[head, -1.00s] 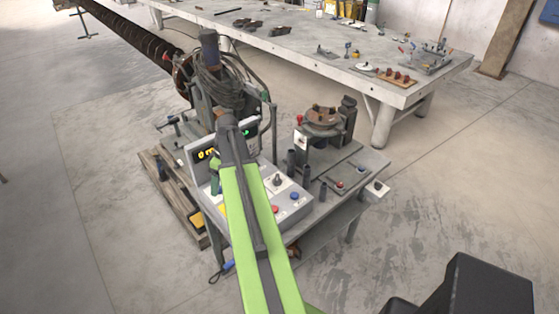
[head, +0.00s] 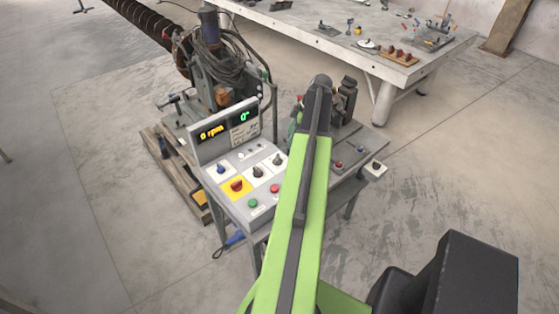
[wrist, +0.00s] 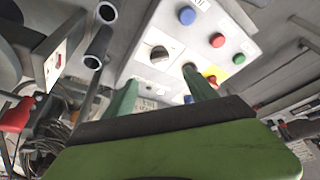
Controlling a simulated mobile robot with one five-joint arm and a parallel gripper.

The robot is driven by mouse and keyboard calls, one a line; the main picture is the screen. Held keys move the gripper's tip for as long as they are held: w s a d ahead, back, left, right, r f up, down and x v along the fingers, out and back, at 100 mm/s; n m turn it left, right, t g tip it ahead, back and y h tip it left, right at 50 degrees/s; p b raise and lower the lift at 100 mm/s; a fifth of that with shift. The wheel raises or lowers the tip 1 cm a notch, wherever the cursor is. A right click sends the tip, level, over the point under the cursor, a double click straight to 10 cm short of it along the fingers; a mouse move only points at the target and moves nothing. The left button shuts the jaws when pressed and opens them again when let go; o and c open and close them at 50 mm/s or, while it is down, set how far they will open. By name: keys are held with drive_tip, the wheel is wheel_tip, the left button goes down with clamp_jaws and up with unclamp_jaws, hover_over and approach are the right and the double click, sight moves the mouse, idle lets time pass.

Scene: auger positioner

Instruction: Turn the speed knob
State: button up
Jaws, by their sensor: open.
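The grey control panel (head: 226,200) stands left of my arm in the head view. It carries two dark knobs, a nearer one (head: 258,171) and a farther one (head: 277,159). Their labels are too small to read, so I cannot tell which is the speed knob. The display (head: 212,132) reads 0 rpm. My gripper is mostly hidden behind my arm in the head view. In the wrist view my gripper (wrist: 160,76) is open and empty, its green fingers apart over the panel. A dark knob with a pale base (wrist: 159,53) shows just beyond the gap between the fingertips.
The panel also has a red button on yellow (head: 237,186), a blue knob (head: 221,168), a green button (head: 253,202) and a red button (head: 274,188). Dark upright tubes (wrist: 98,46) stand left of the panel in the wrist view. A long workbench (head: 330,50) is behind.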

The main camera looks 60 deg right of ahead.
sight(278, 157)
drive_tip(key=b+x, duration=0.9)
drive_tip(key=x, duration=0.3)
drive_tip(key=shift+s+f+b, duration=0.1)
drive_tip(key=shift+s+b, duration=0.05)
drive_tip(key=shift+b, duration=0.2)
drive_tip(key=shift+w+a+f+b, duration=0.15)
drive_tip(key=shift+w+f+b, duration=0.15)
drive_tip(key=shift+f+b, duration=0.15)
drive_tip(key=shift+r, duration=0.15)
drive_tip(key=shift+c, duration=0.4)
drive_tip(key=c, duration=1.3)
